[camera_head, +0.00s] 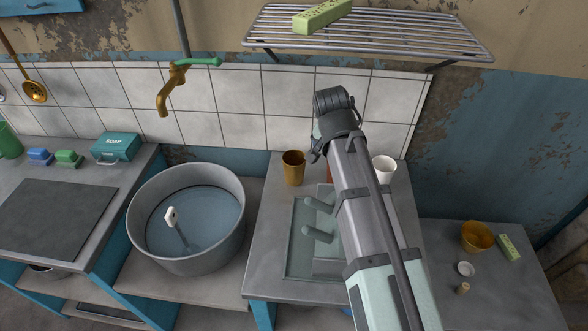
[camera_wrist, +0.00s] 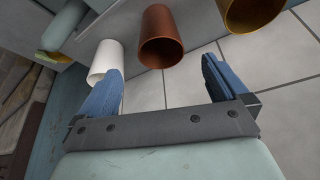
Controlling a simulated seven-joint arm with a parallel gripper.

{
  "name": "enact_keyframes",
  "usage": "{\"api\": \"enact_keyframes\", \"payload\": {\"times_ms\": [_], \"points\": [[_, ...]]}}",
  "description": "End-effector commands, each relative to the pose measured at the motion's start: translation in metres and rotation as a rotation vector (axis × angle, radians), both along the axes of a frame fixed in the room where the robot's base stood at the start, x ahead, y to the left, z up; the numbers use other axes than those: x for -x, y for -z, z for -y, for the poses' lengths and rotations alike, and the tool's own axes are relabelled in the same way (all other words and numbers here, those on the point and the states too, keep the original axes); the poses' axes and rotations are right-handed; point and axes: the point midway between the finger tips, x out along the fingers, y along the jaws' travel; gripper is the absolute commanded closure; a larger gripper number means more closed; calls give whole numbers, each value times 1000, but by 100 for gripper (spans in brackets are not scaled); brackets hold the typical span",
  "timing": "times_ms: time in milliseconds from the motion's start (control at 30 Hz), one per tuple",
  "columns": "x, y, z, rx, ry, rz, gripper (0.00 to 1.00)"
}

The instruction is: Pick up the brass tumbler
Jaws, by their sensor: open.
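The brass tumbler (camera_head: 293,168) stands upright on the metal counter, left of my arm in the head view. In the wrist view the brass tumbler (camera_wrist: 250,12) is at the top right, cut off by the edge. My gripper (camera_wrist: 160,85) is open and empty, with white tiles showing between its fingers. A copper tumbler (camera_wrist: 161,38) lies in line with the gap, just past the fingertips. The brass tumbler is beyond the right finger. A white cup (camera_wrist: 105,60) is by the left finger. In the head view my arm hides most of the copper tumbler.
The white cup (camera_head: 384,169) stands right of my arm. A drying tray with pegs (camera_head: 318,236) is in front of the tumblers. A large metal basin (camera_head: 160,245) is at left, under a tap (camera_head: 172,88). A wire shelf (camera_head: 400,38) hangs above. The tiled wall (camera_head: 235,128) is close behind.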

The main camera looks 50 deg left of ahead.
Motion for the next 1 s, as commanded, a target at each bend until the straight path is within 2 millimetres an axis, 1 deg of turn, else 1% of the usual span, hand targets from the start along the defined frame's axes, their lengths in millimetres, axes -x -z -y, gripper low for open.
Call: {"api": "enact_keyframes", "payload": {"times_ms": [433,567,667,800,900,1000], "points": [[0,0,0,0,0,0,0],[4,-1,-3,-1,-7,1,0],[13,-4,-6,-6,-20,3,0],[43,-10,-8,-54,-64,-24,0],[58,-13,-16,-98,-157,-40,0],[66,-15,-23,-125,-256,-38,0]]}}
